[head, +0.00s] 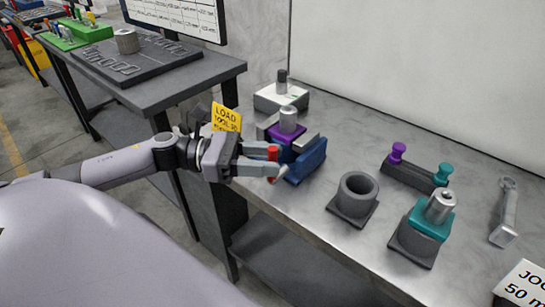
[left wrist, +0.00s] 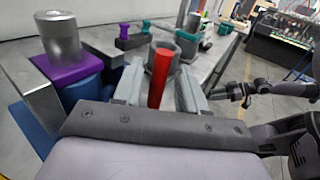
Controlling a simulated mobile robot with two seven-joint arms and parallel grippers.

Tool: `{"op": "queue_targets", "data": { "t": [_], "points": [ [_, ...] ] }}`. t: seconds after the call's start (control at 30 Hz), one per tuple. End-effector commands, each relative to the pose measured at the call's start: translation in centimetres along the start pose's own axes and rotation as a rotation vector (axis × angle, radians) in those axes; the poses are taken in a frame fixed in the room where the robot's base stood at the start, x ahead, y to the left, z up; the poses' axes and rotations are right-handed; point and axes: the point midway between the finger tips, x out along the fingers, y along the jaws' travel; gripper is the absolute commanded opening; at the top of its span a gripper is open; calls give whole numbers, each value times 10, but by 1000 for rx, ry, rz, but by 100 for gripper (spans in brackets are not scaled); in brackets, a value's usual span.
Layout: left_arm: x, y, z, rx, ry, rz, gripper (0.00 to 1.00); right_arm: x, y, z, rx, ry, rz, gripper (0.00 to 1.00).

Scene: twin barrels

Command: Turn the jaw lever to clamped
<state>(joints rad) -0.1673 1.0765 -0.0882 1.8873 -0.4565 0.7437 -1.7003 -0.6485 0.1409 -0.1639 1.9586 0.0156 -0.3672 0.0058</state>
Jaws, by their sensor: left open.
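The blue vise (head: 306,163) stands at the bench's left front, with a purple block (head: 287,132) and a metal cylinder (head: 288,119) between its grey jaws. The jaw lever's red handle (head: 273,151) shows at the vise's near left side. My left gripper (head: 275,163) is open there, its fingers around the handle. In the left wrist view the red handle (left wrist: 160,76) stands between the two spread grey fingers, with a gap on each side. The lever's base is hidden. A dark gripper, seemingly my right one (left wrist: 238,92), shows at the right of the left wrist view; its jaws are unclear.
Behind the vise is a light block with a peg (head: 281,97). To the right stand a hollow dark cylinder (head: 356,198), a teal-collared piece (head: 430,222), a rack with purple and teal knobs (head: 413,175) and a wrench (head: 504,212). A yellow sign (head: 226,118) stands behind my left gripper.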

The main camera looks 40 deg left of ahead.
Motion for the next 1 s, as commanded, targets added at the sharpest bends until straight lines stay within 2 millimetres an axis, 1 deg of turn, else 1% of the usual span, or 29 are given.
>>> {"op": "queue_targets", "data": {
  "t": [0.1, 0.2, 0.57, 0.6, 0.7, 1.0],
  "points": [
    [8, 0, 1, 1, -1, 0, 41, -1, 0, 0, -2, -1, 1, 43],
    [12, 0, 1, 0, -1, 0, 41, -1, 1, 0, -2, -1, 1, 43],
    [14, 0, 0, -1, 0, 0, 41, -1, 1, 0, -3, 0, 3, 43],
    [14, 0, 0, -1, 0, 0, 28, -1, 2, 0, -3, 0, 3, 43],
    [14, 0, 0, -1, 0, 0, 0, -1, 2, 0, -3, 0, 4, 43],
    [15, 0, 1, 8, 13, -1, 0, -2, 2, -3, -3, 4, 4, 43]
  ]
}}
